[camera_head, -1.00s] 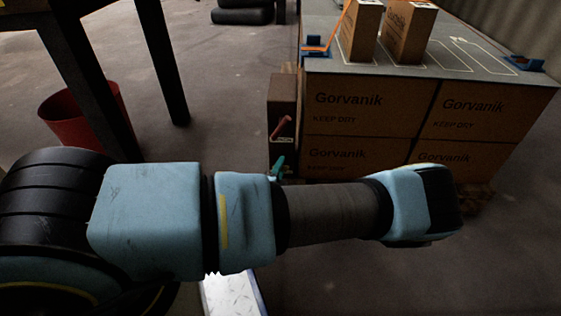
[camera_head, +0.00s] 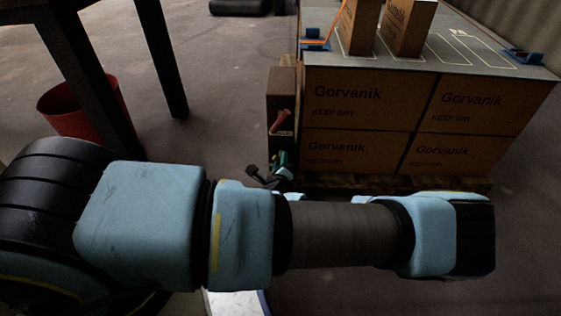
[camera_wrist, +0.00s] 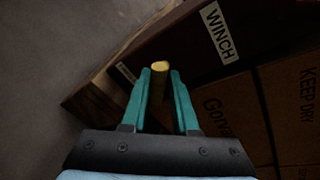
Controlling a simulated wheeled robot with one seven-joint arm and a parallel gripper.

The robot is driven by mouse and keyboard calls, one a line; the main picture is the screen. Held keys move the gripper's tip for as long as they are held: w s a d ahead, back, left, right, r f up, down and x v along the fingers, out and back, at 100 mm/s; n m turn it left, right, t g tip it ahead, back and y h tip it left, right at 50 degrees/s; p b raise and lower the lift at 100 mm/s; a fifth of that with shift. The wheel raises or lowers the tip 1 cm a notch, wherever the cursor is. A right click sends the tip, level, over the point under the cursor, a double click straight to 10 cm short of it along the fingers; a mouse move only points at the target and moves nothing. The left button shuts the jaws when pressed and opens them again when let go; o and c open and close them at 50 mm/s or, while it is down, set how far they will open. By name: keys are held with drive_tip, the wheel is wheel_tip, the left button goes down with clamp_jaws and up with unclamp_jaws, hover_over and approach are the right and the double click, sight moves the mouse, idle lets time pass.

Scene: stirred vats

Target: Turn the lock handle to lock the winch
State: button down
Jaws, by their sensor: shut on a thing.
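The winch is a dark brown upright box (camera_head: 283,90) at the left end of the stacked cartons. A red handle (camera_head: 280,121) sticks out of its face in the head view. The wrist view shows its white WINCH label (camera_wrist: 220,32). Lower on the box is a short yellow handle (camera_wrist: 160,68), seen end on, which appears to be the lock handle; a small label beside it is too small to read. My gripper (camera_wrist: 160,78) has its teal fingers on both sides of the yellow handle, shut on it. In the head view my gripper (camera_head: 281,160) is small and partly hidden behind my arm.
Gorvanik cartons (camera_head: 352,100) stand on a wooden pallet (camera_head: 440,184) right of the winch, under a grey top (camera_head: 470,55) bearing two small boxes. A red bucket (camera_head: 75,118) stands by dark table legs (camera_head: 165,60) at left. Floor between is clear.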

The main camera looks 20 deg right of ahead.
drive_tip(key=shift+m, duration=0.4)
drive_tip(key=c, duration=0.7)
unclamp_jaws()
drive_tip(key=p+v, duration=0.2)
drive_tip(key=v, duration=0.8)
drive_tip(key=shift+s+a, duration=0.1)
drive_tip(key=shift+s, duration=0.3)
